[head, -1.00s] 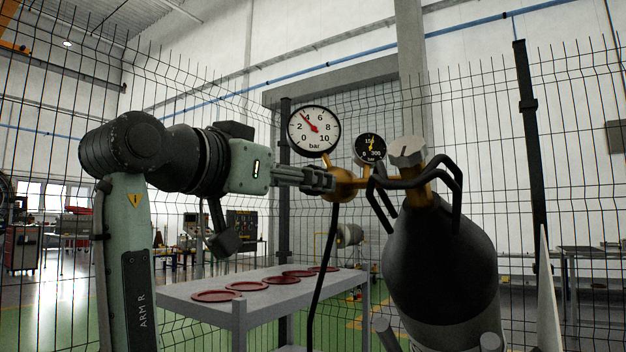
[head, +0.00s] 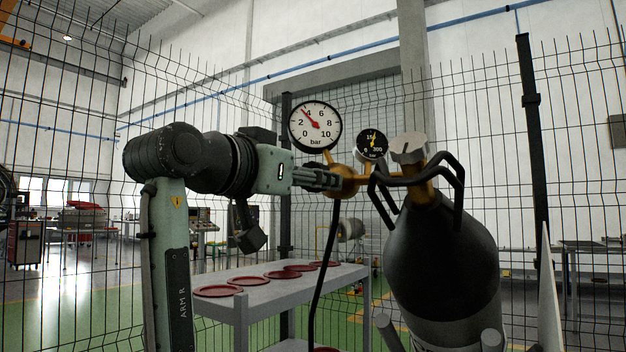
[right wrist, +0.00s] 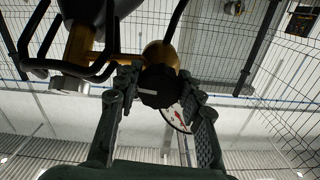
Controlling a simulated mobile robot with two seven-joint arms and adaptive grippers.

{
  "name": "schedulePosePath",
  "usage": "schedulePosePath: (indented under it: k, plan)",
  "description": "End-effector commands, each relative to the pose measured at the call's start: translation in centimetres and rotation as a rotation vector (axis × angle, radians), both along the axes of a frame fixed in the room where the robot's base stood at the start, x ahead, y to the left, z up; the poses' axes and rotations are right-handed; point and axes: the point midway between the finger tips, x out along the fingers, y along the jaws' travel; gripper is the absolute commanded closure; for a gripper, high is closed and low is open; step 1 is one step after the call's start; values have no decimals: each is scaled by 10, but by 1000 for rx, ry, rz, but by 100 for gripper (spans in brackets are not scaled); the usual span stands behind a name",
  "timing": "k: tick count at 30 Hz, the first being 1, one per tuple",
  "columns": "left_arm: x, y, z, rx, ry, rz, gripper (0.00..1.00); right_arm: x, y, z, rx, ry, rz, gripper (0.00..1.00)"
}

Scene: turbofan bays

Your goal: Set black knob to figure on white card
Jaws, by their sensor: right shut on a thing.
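The black knob (right wrist: 158,87), with a white index line, is on the front of the brass regulator (head: 346,181). My right gripper (right wrist: 160,95) has its fingers on both sides of the knob and is shut on it. In the head view the right gripper (head: 336,181) comes in from the left and its fingers hide the knob. The white gauge (head: 315,126) above has its red needle just short of 4 bar. The small black gauge (head: 372,144) has a yellow needle pointing nearly straight up. I see no white card. My left gripper is out of view.
The dark gas cylinder (head: 441,262) stands at right, with a grey valve handwheel (head: 408,149) and bent black guard bars (head: 455,182). A black hose (head: 324,270) hangs below the regulator. A grey table (head: 240,292) with red discs and a wire fence stand behind.

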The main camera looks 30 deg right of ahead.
Motion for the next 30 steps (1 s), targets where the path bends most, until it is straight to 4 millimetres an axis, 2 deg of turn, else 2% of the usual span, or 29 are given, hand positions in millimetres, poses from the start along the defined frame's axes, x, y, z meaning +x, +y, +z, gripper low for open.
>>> schedulePosePath:
  k: [3,6,10,19,20,21,24,30]
  plan:
    - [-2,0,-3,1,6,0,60,0,0,-2,15,-34,1,91]
    - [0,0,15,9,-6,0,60,1,1,-3,51,-119,2,91]
    - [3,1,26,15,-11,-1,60,1,1,-1,86,-204,2,91]
    - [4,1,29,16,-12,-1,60,1,1,0,92,-220,0,91]
    - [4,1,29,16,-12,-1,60,1,1,0,92,-220,0,59]
    - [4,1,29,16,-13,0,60,1,1,0,91,-219,0,54]
    - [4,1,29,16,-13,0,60,1,1,0,91,-219,0,41]
    - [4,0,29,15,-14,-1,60,1,1,0,91,-219,0,41]
